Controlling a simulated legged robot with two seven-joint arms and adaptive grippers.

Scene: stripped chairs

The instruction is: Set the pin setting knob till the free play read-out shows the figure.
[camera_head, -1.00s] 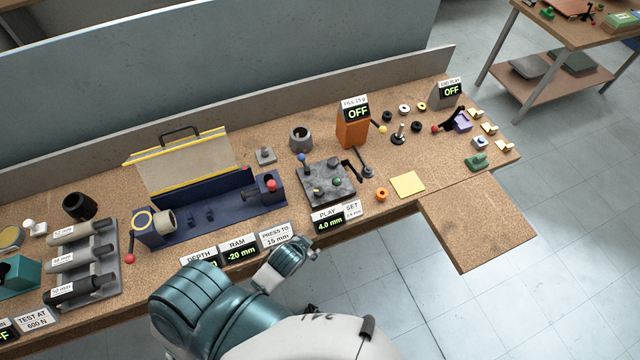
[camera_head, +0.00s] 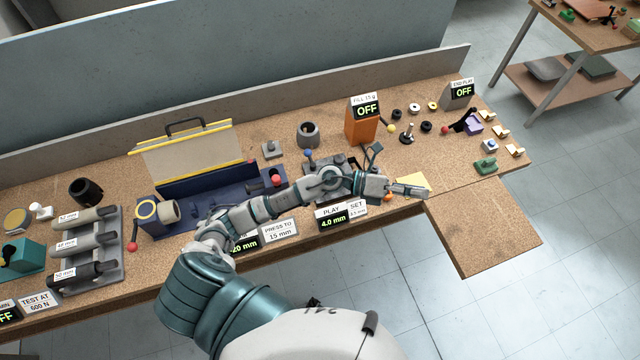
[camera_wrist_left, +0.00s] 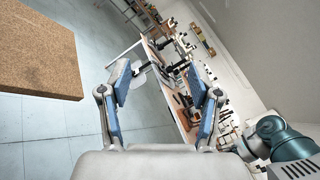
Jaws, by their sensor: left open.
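The PLAY read-out (camera_head: 333,218) at the bench's front edge shows 4.0 mm. The SET card (camera_head: 358,208) stands beside it, its figure too small to read surely. Behind them is the dark grey fixture with small knobs, mostly hidden by my left arm; its blue-topped knob (camera_head: 308,153) shows. I cannot tell which knob is the pin setting one. My left gripper (camera_head: 420,191) is to the right of the fixture, above the yellow pad, and points right. In the left wrist view its fingers (camera_wrist_left: 165,82) are apart with nothing between them. My right gripper is not in view.
An orange box (camera_head: 361,126) reading OFF stands behind the fixture. An orange ring (camera_head: 388,197) lies close by my left gripper, and the yellow pad (camera_head: 414,180) lies partly under it. The blue press (camera_head: 220,190) is left. A bare board (camera_head: 485,230) juts out front right.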

